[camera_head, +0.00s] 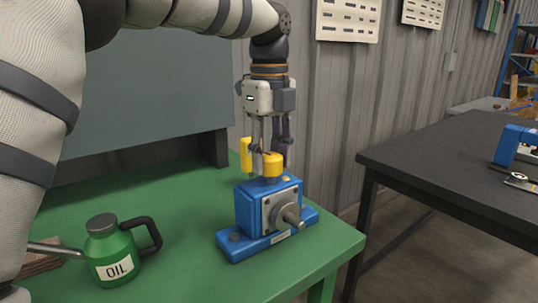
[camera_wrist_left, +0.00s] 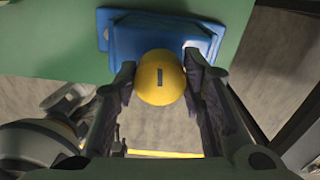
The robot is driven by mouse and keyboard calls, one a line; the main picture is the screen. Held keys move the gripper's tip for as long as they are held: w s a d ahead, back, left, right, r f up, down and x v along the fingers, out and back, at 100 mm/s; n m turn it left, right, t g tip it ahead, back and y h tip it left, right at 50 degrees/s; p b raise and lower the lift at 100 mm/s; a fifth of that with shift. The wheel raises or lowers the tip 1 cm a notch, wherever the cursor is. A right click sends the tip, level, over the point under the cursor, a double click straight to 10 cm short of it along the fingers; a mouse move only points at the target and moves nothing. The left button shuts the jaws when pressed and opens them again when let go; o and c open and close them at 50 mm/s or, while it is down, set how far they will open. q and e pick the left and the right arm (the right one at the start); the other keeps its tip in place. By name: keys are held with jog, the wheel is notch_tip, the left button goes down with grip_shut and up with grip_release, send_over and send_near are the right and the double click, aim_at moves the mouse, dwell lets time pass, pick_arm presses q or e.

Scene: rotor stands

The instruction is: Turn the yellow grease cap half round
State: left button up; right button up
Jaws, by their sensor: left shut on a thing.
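The yellow grease cap (camera_head: 273,164) sits on top of a blue rotor stand (camera_head: 262,207) on the green bench. My left gripper (camera_head: 265,158) points straight down over the stand and is shut on the cap. The blue stand (camera_wrist_left: 150,33) shows behind the cap. The cap's lower edge is partly hidden by a finger in the head view. My right gripper is not in view.
A green oil can (camera_head: 108,250) stands on the green bench (camera_head: 185,265), left of the stand. A yellow upright piece (camera_head: 246,153) shows beside the fingers; I cannot tell what it belongs to. A dark table (camera_head: 455,165) stands at the right, across a gap.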

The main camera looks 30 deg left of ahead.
aim_at(270, 154)
pick_arm(q)
jog(key=shift+m, duration=1)
jog(key=o, duration=1.1)
jog(key=shift+o, duration=0.2)
jog(key=shift+r, duration=0.1)
notch_tip(270, 154, up, 12)
